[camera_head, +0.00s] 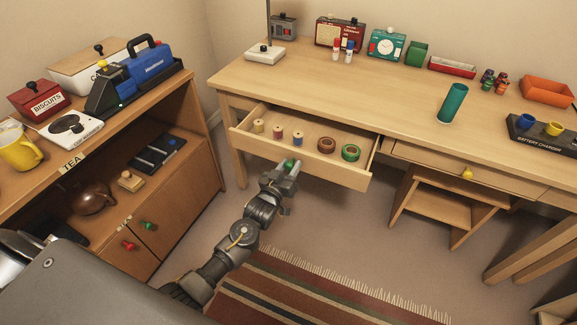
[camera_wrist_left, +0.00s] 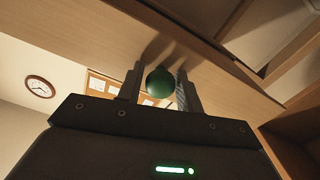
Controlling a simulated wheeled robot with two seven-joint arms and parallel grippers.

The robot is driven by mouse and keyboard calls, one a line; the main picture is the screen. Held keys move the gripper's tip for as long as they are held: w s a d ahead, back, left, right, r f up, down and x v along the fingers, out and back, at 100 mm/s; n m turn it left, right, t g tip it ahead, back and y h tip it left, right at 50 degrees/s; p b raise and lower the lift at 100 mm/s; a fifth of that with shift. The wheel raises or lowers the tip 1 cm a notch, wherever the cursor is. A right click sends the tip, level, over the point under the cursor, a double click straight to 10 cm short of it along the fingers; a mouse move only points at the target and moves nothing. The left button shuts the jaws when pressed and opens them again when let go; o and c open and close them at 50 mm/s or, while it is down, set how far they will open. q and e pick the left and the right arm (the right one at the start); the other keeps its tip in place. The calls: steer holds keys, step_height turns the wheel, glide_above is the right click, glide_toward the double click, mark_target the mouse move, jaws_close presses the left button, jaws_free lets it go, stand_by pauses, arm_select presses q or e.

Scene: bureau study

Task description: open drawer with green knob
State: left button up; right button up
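The desk drawer with the green knob (camera_head: 290,163) stands pulled out from the desk, its inside (camera_head: 300,140) showing. It holds several spools and two rolls of tape, one brown and one green. My left gripper (camera_head: 287,172) is at the drawer front, its fingers on either side of the green knob. In the left wrist view the round green knob (camera_wrist_left: 160,83) sits between the two fingers (camera_wrist_left: 160,88), which look closed on it. My right gripper is not in view.
A second drawer with a yellow knob (camera_head: 467,173) is shut at the right. A wooden stool (camera_head: 445,205) stands below it. A cabinet with red and green knobs (camera_head: 140,235) is at the left. A striped rug (camera_head: 300,290) lies on the floor.

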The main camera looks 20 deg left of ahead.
arm_select(q)
steer(key=shift+o, duration=1.4)
steer(key=shift+s, duration=0.1)
steer(key=shift+s, duration=0.35)
steer(key=s, duration=1)
steer(key=shift+a, duration=0.4)
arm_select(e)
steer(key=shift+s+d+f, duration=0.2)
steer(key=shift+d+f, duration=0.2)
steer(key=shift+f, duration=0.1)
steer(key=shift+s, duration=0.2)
